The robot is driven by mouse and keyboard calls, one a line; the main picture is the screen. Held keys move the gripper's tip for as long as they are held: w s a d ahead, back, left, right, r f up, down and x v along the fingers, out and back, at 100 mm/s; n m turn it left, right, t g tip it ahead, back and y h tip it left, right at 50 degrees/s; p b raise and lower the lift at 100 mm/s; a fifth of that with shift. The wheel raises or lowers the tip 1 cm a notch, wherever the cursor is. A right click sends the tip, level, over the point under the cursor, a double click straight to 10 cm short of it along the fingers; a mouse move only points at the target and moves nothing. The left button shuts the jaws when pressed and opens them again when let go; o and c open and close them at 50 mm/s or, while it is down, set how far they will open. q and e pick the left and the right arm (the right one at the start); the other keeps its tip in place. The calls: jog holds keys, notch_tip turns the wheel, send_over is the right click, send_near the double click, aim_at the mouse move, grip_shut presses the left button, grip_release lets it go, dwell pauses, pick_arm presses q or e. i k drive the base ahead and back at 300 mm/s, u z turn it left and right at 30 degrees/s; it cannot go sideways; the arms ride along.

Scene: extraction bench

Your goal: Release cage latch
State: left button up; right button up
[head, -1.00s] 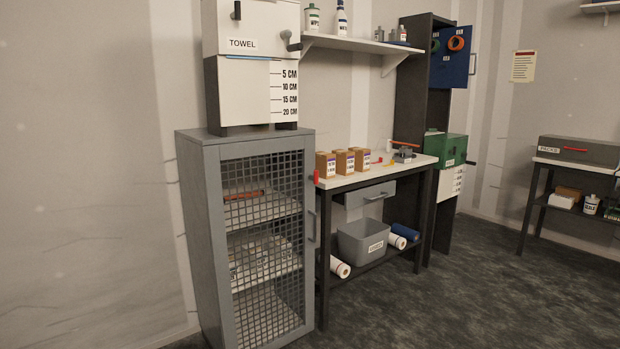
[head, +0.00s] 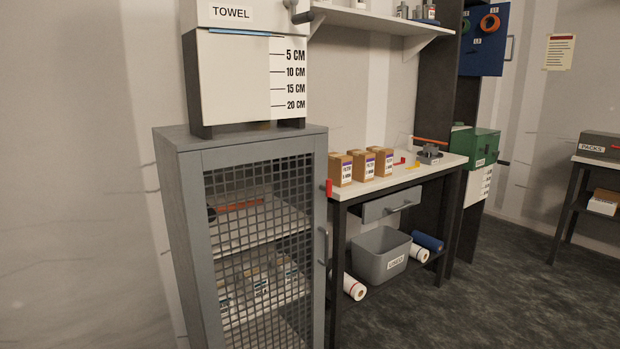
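The grey cage cabinet (head: 171,200) stands at the left centre of the head view. Its mesh door (head: 262,250) is closed. A small red latch (head: 329,188) shows upright at the upper right edge of the door. A vertical grey door handle (head: 324,246) sits below it on the same edge. Behind the mesh, an orange-red item (head: 240,205) lies on the upper shelf and several small boxes stand on the lower shelf. Neither of my grippers is in view.
A towel dispenser (head: 232,70) stands on top of the cage. Right of the cage is a white-topped bench (head: 400,182) with several brown boxes (head: 341,169). Below are a grey bin (head: 381,256) and rolls (head: 354,287). The dark floor (head: 500,300) in front is clear at right.

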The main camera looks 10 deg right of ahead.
aim_at(327, 189)
jog(key=z, duration=0.4)
jog(key=i, duration=1.2)
jog(key=z, duration=0.75)
jog(key=k, duration=0.85)
jog(key=z, duration=0.15)
jog(key=i, duration=0.85)
jog(key=u, duration=0.05)
